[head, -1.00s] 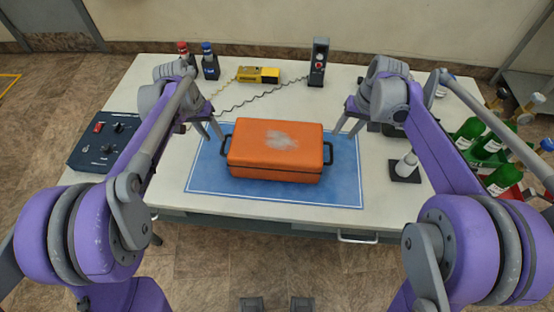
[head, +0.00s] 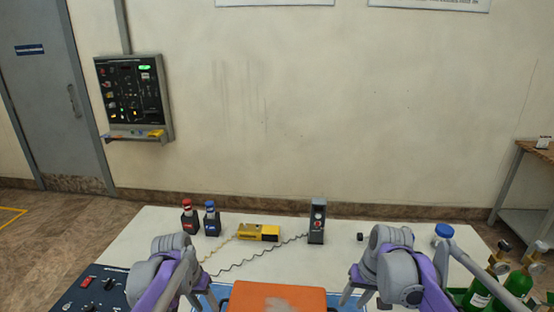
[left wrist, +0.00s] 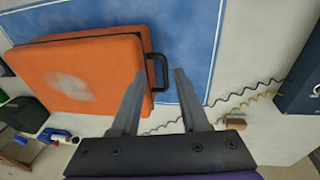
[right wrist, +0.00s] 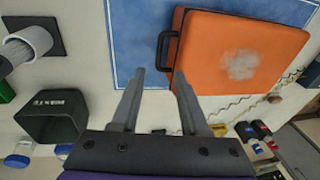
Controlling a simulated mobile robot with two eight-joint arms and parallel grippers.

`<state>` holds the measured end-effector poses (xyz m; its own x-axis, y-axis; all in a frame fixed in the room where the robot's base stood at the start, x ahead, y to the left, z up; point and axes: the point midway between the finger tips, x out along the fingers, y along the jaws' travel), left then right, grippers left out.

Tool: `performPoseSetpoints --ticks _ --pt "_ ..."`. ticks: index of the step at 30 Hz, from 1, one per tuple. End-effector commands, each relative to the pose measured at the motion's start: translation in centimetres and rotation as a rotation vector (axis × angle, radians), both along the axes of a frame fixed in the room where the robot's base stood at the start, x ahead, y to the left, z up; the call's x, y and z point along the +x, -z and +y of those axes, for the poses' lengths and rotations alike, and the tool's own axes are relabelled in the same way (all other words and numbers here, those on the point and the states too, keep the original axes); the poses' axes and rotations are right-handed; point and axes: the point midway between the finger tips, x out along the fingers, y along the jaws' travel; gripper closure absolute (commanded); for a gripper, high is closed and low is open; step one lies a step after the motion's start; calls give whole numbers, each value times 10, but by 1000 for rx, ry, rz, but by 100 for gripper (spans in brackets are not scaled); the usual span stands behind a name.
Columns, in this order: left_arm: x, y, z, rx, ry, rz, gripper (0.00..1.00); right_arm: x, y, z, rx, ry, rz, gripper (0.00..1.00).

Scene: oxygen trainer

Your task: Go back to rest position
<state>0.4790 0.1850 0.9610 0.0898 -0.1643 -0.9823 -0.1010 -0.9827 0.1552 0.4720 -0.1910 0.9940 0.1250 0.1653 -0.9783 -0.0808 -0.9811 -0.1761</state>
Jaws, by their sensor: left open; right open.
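An orange case (head: 278,298) shows only its back part at the bottom edge of the head view. It also shows in the left wrist view (left wrist: 85,65) and right wrist view (right wrist: 240,50), closed, with black side handles (left wrist: 160,72) (right wrist: 163,48). My left gripper (head: 203,290) is at the case's left side, open and empty, its fingers pointing toward one handle (left wrist: 160,74). My right gripper (head: 354,290) is at the right side, open and empty, near the other handle (right wrist: 159,75). I cannot tell how far the fingertips are from the handles.
The case lies on a blue mat (left wrist: 190,30). Behind it stand a red-topped bottle (head: 189,217), a blue-topped bottle (head: 211,218), a yellow device (head: 258,232) and a grey upright device (head: 317,222). A control box (head: 98,290) is at left; green bottles (head: 500,290) are at right.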

Motion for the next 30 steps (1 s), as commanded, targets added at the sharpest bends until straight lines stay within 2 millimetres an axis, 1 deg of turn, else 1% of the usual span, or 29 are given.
performPoseSetpoints --ticks 1,3,8,9,11,12,15,18,21,24,30 --pt "-18 -7 -3 11 -8 -19 55 -17 -3 3 -13 -3 -20 55" --pt "-41 -14 -5 30 -23 -54 55 -40 -5 6 -34 -5 -52 55" --pt "-96 -20 -9 69 -58 -137 55 -94 -2 11 -84 -14 -133 55" --pt "-110 -20 -9 76 -65 -159 55 -107 1 12 -94 -15 -153 55" --pt "-131 -17 -9 89 -77 -191 55 -127 6 14 -111 -20 -183 55" --pt "-144 -15 -10 96 -84 -214 55 -140 10 14 -121 -23 -203 55" --pt "-176 -5 -10 112 -100 -267 55 -170 23 15 -146 -32 -254 55" --pt "-201 6 -9 124 -112 -312 55 -194 36 15 -166 -39 -296 55" --pt "-218 16 -9 130 -123 -346 55 -211 48 15 -179 -44 -328 55" --pt "-227 22 -9 135 -127 -366 55 -220 54 15 -187 -47 -346 55" --pt "-230 24 -8 136 -130 -376 55 -223 57 15 -190 -50 -355 55"
